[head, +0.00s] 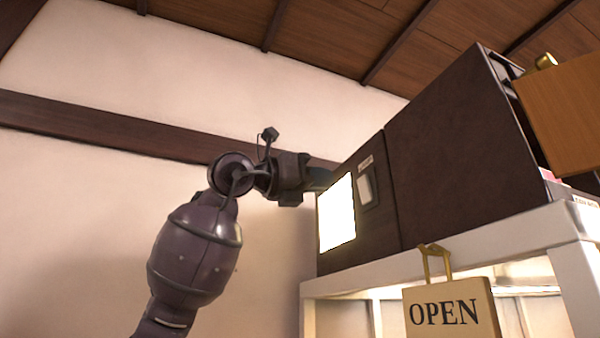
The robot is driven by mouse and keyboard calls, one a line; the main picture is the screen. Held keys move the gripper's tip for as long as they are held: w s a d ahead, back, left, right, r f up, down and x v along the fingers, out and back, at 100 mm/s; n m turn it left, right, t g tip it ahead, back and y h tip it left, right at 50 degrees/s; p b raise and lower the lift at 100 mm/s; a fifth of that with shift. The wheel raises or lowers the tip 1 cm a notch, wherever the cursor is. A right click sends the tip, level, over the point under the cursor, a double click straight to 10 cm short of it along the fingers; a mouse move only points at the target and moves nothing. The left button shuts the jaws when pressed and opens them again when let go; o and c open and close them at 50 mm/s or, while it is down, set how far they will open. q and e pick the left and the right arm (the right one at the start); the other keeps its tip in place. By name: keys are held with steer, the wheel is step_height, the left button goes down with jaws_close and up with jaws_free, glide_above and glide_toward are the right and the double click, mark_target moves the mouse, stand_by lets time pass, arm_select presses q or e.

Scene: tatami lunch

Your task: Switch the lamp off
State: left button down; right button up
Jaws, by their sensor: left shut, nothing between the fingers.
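A bright white glowing panel (337,214), which looks like the lamp, is on the left end of a dark cabinet front. Just right of it is a pale switch plate (368,187) in a dark frame, with a small label above it. My left gripper (322,179) is at the cabinet's upper left edge, just above the glowing panel and left of the switch. It is shut and empty. Its fingertips are small and dark here, and I cannot tell whether they touch the cabinet. My right gripper is not in view.
The dark cabinet (450,140) stands on a white shelf frame (480,245) with light inside. An OPEN sign (450,310) hangs at the shelf's front. An orange-brown wooden panel (570,110) juts in at upper right. The plaster wall at left is clear.

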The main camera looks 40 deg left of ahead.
mark_target(362, 182)
arm_select(q)
steer(key=p+x, duration=0.1)
steer(key=x, duration=0.4)
steer(key=shift+w+d+r, duration=0.1)
steer(key=shift+w, duration=0.05)
steer(key=shift+w+d+p, duration=0.2)
steer(key=shift+w+p, duration=0.2)
steer(key=shift+w, duration=0.25)
steer(key=shift+s, duration=0.1)
